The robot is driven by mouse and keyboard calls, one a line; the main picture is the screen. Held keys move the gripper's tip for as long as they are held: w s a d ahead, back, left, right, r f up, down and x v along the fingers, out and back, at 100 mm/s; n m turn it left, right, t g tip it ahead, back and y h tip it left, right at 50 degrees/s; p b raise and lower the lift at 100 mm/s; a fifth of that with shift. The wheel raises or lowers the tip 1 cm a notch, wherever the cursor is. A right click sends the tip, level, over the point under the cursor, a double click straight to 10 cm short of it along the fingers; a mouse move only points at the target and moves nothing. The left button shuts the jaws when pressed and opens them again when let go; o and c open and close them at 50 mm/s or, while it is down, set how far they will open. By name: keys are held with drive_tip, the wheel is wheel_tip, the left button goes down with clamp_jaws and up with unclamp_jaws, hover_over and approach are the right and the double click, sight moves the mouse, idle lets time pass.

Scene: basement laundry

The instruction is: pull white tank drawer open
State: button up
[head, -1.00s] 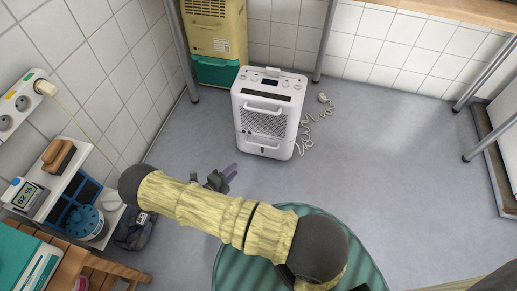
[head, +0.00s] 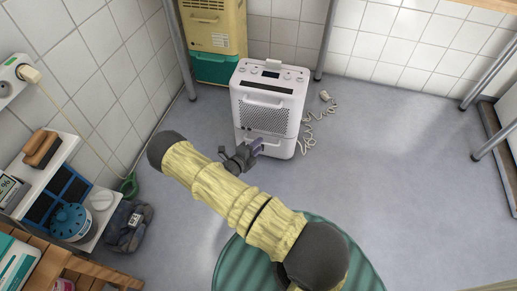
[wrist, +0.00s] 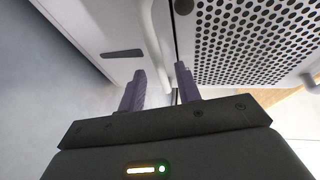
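The white dehumidifier (head: 268,92) stands upright on the floor. Its white tank drawer (head: 285,148) is the lower front part and looks shut. In the wrist view the drawer front (wrist: 108,25) has a dark slot and a white bar handle (wrist: 153,40). A seam divides it from the perforated grille (wrist: 245,40). My gripper (head: 259,145) is in front of the drawer and hides part of it. In the wrist view my gripper (wrist: 161,70) is open, with the handle's near end showing between its two purple fingers. I cannot tell whether they touch it.
A yellow and green unit (head: 215,40) stands behind, between metal legs. A coiled cord (head: 315,122) lies right of the dehumidifier. A shelf (head: 55,170) and a wooden bench (head: 75,268) are at left, with a dark bag (head: 128,226) on the floor. Floor at right is clear.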

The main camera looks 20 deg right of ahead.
drive_tip(key=shift+w+d, duration=0.25)
drive_tip(key=shift+d, duration=0.2)
drive_tip(key=shift+c, duration=0.3)
clamp_jaws()
drive_tip(key=shift+f, duration=0.1)
drive_tip(key=shift+s, duration=0.15)
